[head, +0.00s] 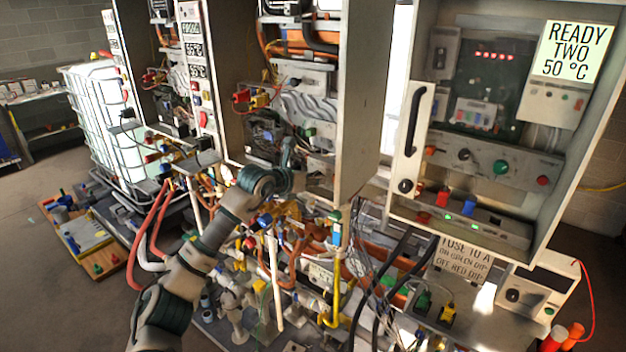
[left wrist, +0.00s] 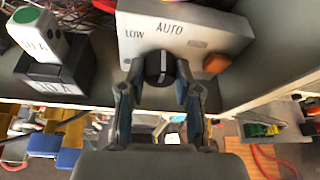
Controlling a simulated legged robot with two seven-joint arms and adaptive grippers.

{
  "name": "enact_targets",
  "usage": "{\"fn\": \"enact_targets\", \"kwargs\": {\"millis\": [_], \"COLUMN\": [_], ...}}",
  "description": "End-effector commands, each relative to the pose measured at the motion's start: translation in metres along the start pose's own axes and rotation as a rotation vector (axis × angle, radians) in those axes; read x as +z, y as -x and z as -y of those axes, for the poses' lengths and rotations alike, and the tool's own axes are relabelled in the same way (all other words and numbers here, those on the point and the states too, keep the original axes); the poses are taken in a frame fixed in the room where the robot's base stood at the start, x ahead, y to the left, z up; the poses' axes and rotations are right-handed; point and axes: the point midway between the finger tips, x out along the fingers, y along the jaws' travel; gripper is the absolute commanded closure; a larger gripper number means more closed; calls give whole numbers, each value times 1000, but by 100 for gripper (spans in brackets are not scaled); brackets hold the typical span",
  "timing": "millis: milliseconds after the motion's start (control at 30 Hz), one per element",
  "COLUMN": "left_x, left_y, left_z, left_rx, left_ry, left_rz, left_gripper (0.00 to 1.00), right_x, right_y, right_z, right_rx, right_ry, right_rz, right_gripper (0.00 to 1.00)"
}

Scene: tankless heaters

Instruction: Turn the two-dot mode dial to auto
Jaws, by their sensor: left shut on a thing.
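The mode dial (left wrist: 160,68) is a black knob with a white pointer line on a pale panel (left wrist: 215,22) in the left wrist view. LOW is printed at its upper left, AUTO above it, and a smaller label I cannot read at its upper right. The pointer line stands close to upright in the picture, roughly toward AUTO. My left gripper (head: 289,168) reaches into the lower part of the middle open cabinet (head: 362,110). Its two fingers are shut on the dial, one on each side. In the head view the dial is hidden. No two-dot mark shows. My right gripper is out of view.
An amber button (left wrist: 216,63) sits right of the dial. Left of it are a white green-topped block (left wrist: 28,30) and a dark labelled block (left wrist: 50,72). Pipes and hoses (head: 290,250) crowd below my arm. Another open cabinet (head: 590,145) with a READY TWO display stands at right.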

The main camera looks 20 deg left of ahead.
Motion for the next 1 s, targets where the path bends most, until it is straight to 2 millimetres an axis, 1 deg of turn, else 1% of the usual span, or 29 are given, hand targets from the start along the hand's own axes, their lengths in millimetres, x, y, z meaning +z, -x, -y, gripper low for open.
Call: {"fn": "enact_targets", "kwargs": {"millis": [33,333,367,400,433,467,700,800,867,967,1000], "left_x": [5,6,6,6,6,5,3,3,2,2,2], "left_y": [2,3,3,3,3,3,2,5,11,28,37], "left_z": [-2,-2,-2,-2,-2,-1,-1,-1,-2,-2,-2], "left_rx": [2,2,2,2,2,1,0,0,1,1,2], "left_ry": [3,3,3,3,3,3,2,1,2,0,0], "left_rz": [12,15,15,15,14,13,7,7,7,8,8], "left_gripper": [100,100,62,52,45,42,42,42,42,42,42], "right_x": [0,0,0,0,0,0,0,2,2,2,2], "right_y": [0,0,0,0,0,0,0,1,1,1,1], "right_z": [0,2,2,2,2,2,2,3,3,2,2], "right_rx": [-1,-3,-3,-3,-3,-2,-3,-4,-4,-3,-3], "right_ry": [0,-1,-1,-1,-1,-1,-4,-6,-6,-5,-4], "right_rz": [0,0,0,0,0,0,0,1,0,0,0], "right_gripper": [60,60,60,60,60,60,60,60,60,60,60]}}
